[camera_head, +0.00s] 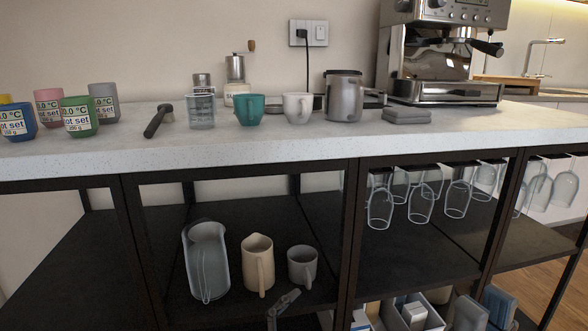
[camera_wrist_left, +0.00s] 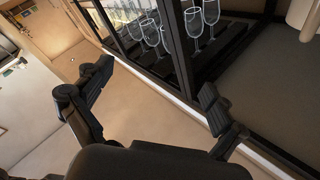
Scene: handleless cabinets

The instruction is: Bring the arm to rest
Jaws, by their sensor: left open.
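My left gripper (camera_wrist_left: 154,80) shows in the left wrist view with its two black fingers spread wide and nothing between them.
A white counter (camera_head: 300,146) carries labelled cups, a teal mug (camera_head: 250,110), a white mug (camera_head: 298,106) and a coffee machine (camera_head: 440,50). A glass jug (camera_head: 206,262) stands on the lower shelf. Wine glasses (camera_head: 420,204) hang under the counter.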

